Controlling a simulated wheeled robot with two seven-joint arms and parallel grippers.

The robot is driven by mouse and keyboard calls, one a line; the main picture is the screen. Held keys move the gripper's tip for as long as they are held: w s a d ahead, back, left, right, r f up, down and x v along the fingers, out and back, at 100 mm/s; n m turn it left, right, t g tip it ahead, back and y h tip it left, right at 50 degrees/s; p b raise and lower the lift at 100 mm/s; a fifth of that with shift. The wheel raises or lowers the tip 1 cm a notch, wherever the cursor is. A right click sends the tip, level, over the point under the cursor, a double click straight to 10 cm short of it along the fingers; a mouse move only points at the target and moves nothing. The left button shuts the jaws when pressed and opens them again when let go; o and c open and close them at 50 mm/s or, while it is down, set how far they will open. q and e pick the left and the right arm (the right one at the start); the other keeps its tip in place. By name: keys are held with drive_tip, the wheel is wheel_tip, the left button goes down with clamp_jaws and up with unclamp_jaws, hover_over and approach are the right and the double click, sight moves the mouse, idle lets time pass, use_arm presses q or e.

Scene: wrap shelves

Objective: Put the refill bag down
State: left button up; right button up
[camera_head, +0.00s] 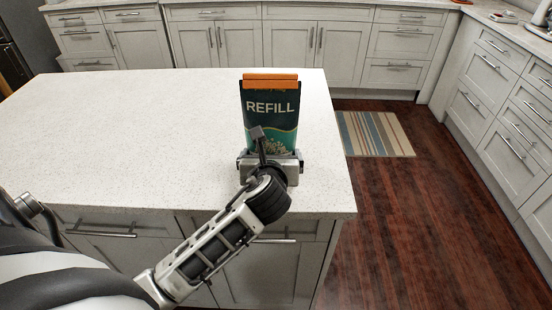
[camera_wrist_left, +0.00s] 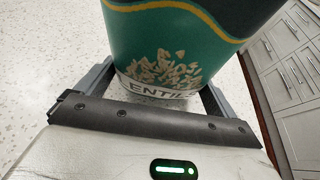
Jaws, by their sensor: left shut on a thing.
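The refill bag (camera_head: 271,106) is dark teal with an orange top strip and the word REFILL. It stands upright over the white island countertop (camera_head: 150,130), close to its right edge. My left gripper (camera_head: 271,158) is shut on the lower part of the bag. In the left wrist view the bag (camera_wrist_left: 180,45) sits between the two fingers of the gripper (camera_wrist_left: 160,90), with the countertop (camera_wrist_left: 60,60) close below. I cannot tell whether the bag's bottom touches the countertop. My right gripper is not in view.
The countertop is clear to the left of the bag. Its right edge drops to a wooden floor (camera_head: 420,220) with a striped rug (camera_head: 374,134). White cabinets (camera_head: 220,45) line the back and right side.

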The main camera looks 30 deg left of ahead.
use_arm(q)
drive_tip(key=shift+s+f, duration=0.1)
drive_tip(key=shift+f, duration=0.8)
drive_tip(key=o, duration=1)
drive_tip(key=shift+f, duration=0.15)
drive_tip(key=shift+s+d+r, duration=0.15)
drive_tip(key=shift+r, duration=0.05)
drive_tip(key=v, duration=1.1)
drive_tip(key=shift+s+d+r, duration=0.1)
drive_tip(key=shift+s+r, duration=0.05)
drive_tip(key=shift+s, duration=0.15)
